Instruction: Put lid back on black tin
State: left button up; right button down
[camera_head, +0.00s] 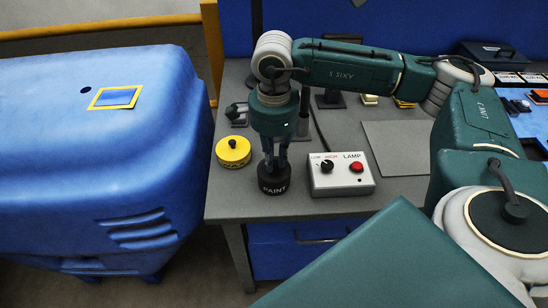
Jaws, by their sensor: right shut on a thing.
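The black tin (275,187), with PAINT in white on its side, stands upright near the front edge of the grey worktop. My right gripper (273,166) points straight down over it, with its fingers shut at the tin's top. They seem to grip the knob of a black lid there, but the fingers hide it and lid and tin look alike in black. I cannot tell whether the lid is seated or just above the rim. My left gripper is not in view.
A low yellow round piece with a black knob (233,153) lies left of the tin. A grey LAMP switch box (341,175) stands close on the right. A blue bin (100,160) stands left of the worktop (225,205). A grey plate (397,147) lies farther right.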

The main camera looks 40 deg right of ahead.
jog(key=shift+f+b, duration=0.2)
jog(key=shift+b, duration=0.45)
dwell(0.9)
dwell(0.4)
jog(key=c, duration=1.1)
grip_release()
jog(key=shift+r, duration=0.1)
jog(key=shift+r+p, duration=1.9)
jog(key=shift+r, duration=1.55)
grip_shut()
